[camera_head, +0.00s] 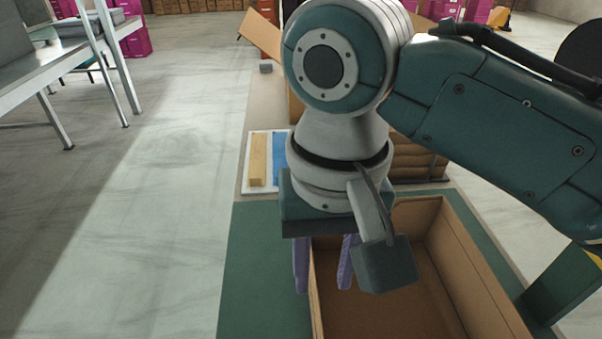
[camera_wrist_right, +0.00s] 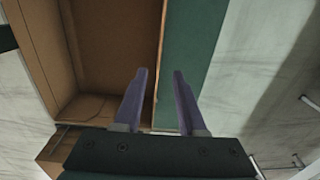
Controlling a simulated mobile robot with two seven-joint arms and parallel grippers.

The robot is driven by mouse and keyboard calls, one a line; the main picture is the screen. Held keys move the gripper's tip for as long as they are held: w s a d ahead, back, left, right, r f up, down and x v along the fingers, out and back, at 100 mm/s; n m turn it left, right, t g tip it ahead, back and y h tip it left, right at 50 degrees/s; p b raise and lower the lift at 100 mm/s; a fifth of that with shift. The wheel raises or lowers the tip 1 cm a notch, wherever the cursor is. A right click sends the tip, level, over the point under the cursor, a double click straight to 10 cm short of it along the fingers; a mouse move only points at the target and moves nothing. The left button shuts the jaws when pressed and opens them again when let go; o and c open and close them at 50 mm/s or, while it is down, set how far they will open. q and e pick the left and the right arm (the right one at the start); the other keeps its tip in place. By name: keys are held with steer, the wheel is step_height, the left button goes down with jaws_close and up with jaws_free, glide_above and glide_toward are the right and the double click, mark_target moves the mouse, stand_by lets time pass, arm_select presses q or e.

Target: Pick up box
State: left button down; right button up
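An open, empty-looking brown cardboard box (camera_head: 425,300) stands on the green mat (camera_head: 262,275) in the lower right of the head view. Its inside and side wall also show in the right wrist view (camera_wrist_right: 115,40). My right gripper (camera_head: 322,290) points down at the box's left wall, with its two purple fingers apart. In the right wrist view my right gripper (camera_wrist_right: 160,72) is open, and the wall's edge runs between the fingers. I cannot tell whether the fingers touch the wall. My arm hides part of the box's far side. My left gripper is not in view.
A white tray (camera_head: 246,178) with yellow and blue pieces lies behind the mat. Brown cardboard (camera_head: 418,162) stands behind the box, partly hidden by my arm. A metal table (camera_head: 50,68) stands at the far left. The grey floor between is clear.

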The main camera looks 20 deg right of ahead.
mark_target(318, 300)
steer(key=f, duration=0.1)
steer(key=f+b, duration=0.1)
steer(key=f, duration=0.3)
steer(key=shift+w+d+f, duration=0.1)
steer(key=shift+w+f, duration=0.1)
steer(key=shift+w, duration=0.1)
steer(key=f, duration=0.1)
steer(key=f+b, duration=0.1)
steer(key=f, duration=0.1)
steer(key=f+b, duration=0.1)
steer(key=f, duration=0.1)
steer(key=shift+w+f, duration=0.15)
steer(key=shift+w, duration=0.25)
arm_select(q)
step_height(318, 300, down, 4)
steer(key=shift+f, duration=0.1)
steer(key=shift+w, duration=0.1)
arm_select(e)
jaws_close()
